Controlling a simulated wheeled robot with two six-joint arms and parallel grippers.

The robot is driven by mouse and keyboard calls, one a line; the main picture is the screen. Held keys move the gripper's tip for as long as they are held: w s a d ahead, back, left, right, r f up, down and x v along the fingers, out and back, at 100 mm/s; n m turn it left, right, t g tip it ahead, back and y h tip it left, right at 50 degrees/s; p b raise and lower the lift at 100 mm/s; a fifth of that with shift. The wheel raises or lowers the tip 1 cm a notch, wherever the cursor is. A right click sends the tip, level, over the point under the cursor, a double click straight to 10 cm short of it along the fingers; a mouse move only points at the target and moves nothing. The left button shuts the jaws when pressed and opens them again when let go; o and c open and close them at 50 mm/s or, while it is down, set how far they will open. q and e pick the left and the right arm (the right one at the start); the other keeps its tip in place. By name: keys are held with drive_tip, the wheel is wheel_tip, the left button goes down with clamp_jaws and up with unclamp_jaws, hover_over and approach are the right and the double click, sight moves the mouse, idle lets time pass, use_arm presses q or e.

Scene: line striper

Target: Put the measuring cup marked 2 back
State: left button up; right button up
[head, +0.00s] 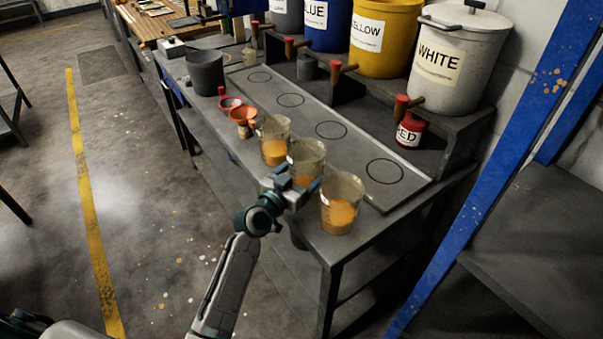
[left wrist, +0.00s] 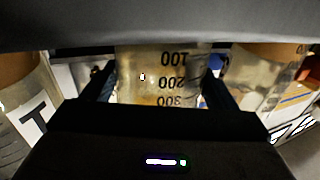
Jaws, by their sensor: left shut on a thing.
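Three clear measuring cups with orange-yellow contents are in a row along the bench's front: a far cup (head: 274,150), a middle cup (head: 307,158) and a near cup (head: 340,208). My left gripper (head: 297,183) is shut on the middle cup from the front side. In the left wrist view its fingers (left wrist: 158,85) are on either side of that cup (left wrist: 160,65), whose 100, 200 and 300 marks show. Parts of the neighbouring cups show at both sides there. I see no legible 2 on any cup. Whether the held cup touches the bench is unclear. My right gripper is out of view.
A grey mat (head: 318,112) with several empty ringed spots lies behind the cups. Beyond it, paint tubs, including a white one (head: 450,65), stand on a raised shelf with red-handled taps. A dark pot (head: 206,72) and orange funnel (head: 243,117) are farther left.

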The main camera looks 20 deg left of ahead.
use_arm(q)
drive_tip(key=shift+f, duration=0.4)
drive_tip(key=o, duration=1.2)
drive_tip(key=shift+r, duration=0.1)
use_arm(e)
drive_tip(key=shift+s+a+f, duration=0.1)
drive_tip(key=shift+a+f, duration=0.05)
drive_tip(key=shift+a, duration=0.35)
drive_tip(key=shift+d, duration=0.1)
use_arm(q)
drive_tip(key=shift+r, duration=0.2)
drive_tip(key=b+v, duration=0.2)
drive_tip(key=v, duration=1)
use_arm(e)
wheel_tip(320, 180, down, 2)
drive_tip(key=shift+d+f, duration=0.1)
